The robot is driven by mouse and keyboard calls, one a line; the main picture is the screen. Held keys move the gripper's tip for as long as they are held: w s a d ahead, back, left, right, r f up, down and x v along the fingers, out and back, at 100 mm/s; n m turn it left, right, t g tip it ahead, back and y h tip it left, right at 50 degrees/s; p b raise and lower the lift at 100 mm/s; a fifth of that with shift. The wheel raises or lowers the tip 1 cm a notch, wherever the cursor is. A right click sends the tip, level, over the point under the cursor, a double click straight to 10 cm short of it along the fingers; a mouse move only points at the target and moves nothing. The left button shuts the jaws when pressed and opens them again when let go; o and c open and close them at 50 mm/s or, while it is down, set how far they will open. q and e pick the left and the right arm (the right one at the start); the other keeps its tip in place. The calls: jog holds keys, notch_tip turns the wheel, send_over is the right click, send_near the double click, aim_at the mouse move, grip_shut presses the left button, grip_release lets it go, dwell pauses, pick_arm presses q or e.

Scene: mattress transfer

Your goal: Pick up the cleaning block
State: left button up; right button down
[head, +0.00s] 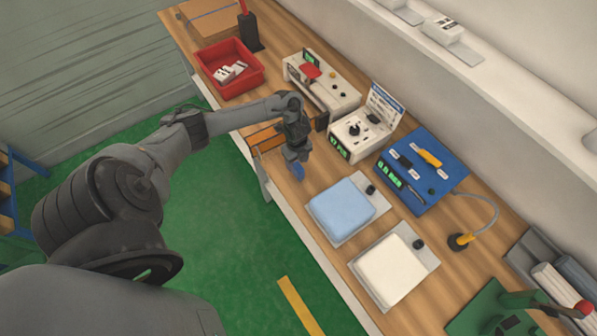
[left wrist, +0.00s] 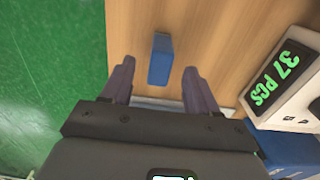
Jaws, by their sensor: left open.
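The cleaning block, a small blue block (left wrist: 160,60), lies on the wooden bench near its front edge in the left wrist view. A bit of it shows in the head view (head: 298,173), just below my left gripper (head: 294,154). In the left wrist view the two fingers of my left gripper (left wrist: 159,70) stand apart, one to each side of the block, with gaps on both sides. The gripper points down, open and empty. I cannot tell the height between fingertips and block. My right gripper is not in view.
A light-blue pad (head: 342,208) and a white pad (head: 392,270) lie right of the block. Behind stand a white counter device (head: 352,137) and a blue device (head: 428,185). A red bin (head: 228,68) is at far left. The bench's front edge is close.

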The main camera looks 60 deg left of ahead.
aim_at(298, 166)
pick_arm(q)
jog(key=f, duration=0.4)
jog(key=shift+d+f, duration=0.3)
jog(key=shift+d, duration=0.1)
jog(key=shift+a+f, duration=0.1)
jog(key=shift+f, duration=0.25)
jog(key=shift+w, duration=0.1)
jog(key=c, duration=1.1)
